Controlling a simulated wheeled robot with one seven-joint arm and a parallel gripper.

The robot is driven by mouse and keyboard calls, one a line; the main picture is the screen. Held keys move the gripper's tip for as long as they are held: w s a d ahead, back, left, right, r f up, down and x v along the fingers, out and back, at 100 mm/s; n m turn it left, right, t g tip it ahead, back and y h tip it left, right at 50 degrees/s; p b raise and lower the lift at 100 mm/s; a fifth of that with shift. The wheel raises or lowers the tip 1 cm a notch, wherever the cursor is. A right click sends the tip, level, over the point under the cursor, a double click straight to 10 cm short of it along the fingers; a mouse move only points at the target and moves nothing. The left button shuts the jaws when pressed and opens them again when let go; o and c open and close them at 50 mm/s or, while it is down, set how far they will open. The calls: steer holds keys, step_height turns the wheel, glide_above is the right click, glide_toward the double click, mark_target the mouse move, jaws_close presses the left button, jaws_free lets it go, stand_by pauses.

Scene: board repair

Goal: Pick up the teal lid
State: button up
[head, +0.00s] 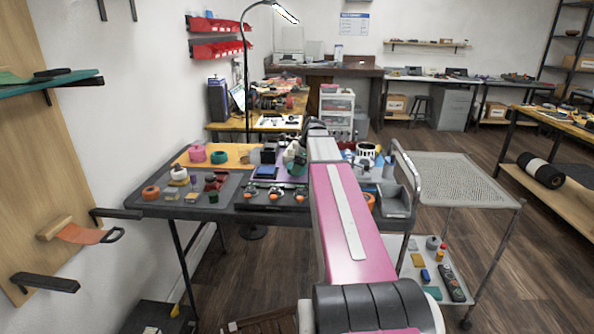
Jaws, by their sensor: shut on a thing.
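My arm reaches forward over the workbench, and its pink and white links block the view beyond them. I cannot make out my gripper's fingers; they seem hidden behind the arm. A teal round piece (299,168) shows partly on the bench just left of the arm, among grey-white and dark shapes. I cannot tell whether it is the teal lid. A small teal round thing (219,157) sits at the back left of the bench, beside a pink roll (197,153).
The dark workbench (223,206) holds several small parts, black units with orange knobs (275,194), and a yellow mat (238,150). A mesh-topped metal cart (455,175) stands to the right, with a loaded lower tray. Wall shelves (60,83) jut out at left.

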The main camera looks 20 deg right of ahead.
steer(key=r, duration=0.1)
steer(key=a+r, duration=0.1)
steer(key=shift+s+a+r, duration=0.15)
steer(key=shift+s+r, duration=0.15)
steer(key=shift+r, duration=0.1)
steer(key=s+a+r, duration=0.3)
steer(key=a+r, duration=0.3)
steer(key=a, duration=0.3)
steer(key=w+a, duration=1)
steer(key=w, duration=0.4)
steer(key=w+a, duration=0.9)
steer(key=w, duration=0.5)
steer(key=shift+w+f, duration=0.1)
steer(key=shift+f, duration=3.25)
steer(key=shift+f, duration=0.15)
steer(key=o, duration=0.7)
steer(key=shift+o, duration=0.2)
